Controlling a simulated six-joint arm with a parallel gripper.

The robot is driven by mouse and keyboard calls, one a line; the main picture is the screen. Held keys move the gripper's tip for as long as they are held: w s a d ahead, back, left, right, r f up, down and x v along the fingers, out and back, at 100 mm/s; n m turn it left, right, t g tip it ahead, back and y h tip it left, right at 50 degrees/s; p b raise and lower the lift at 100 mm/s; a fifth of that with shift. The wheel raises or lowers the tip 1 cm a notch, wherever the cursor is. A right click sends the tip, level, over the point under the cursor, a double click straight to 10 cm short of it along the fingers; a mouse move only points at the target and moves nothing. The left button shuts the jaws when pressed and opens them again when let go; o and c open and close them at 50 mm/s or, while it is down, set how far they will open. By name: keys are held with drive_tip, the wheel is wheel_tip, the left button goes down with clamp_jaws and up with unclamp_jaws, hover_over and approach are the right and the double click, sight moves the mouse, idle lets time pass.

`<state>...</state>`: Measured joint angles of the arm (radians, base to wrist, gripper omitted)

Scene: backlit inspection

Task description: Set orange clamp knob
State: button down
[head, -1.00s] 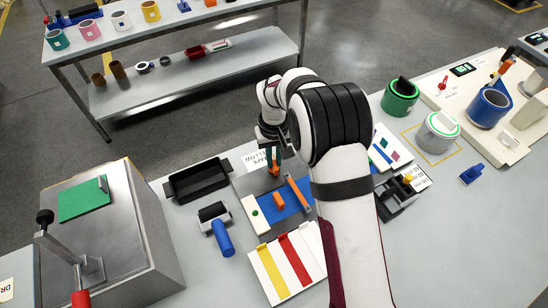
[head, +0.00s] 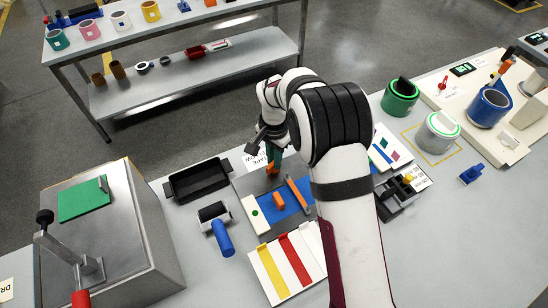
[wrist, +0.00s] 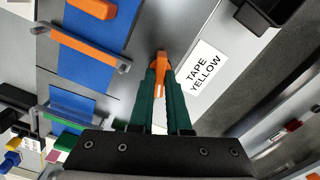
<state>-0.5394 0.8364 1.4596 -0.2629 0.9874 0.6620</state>
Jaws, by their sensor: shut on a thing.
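The orange clamp knob (wrist: 160,60) sits between the green fingertips of my gripper (wrist: 159,78) in the wrist view. My gripper is shut on it. In the head view the knob (head: 272,169) shows as a small orange piece at the far edge of the grey fixture plate (head: 244,188), under my gripper (head: 274,161). My arm and fingers hide part of it. A blue strip (head: 268,218) lies on the plate, with an orange bar (head: 298,195) and a separate orange block (head: 279,201) on it.
A "TAPE YELLOW" label (wrist: 205,68) lies beside the knob. A black tray (head: 197,181) and a roller with blue handle (head: 222,238) stand left of the plate. A board with yellow and red strips (head: 265,272) lies in front. My arm covers the area to the right.

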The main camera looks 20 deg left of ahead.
drive_tip(key=shift+m, duration=2.2)
drive_tip(key=c, duration=0.9)
unclamp_jaws()
wheel_tip(320, 180, up, 16)
drive_tip(key=shift+f, duration=0.1)
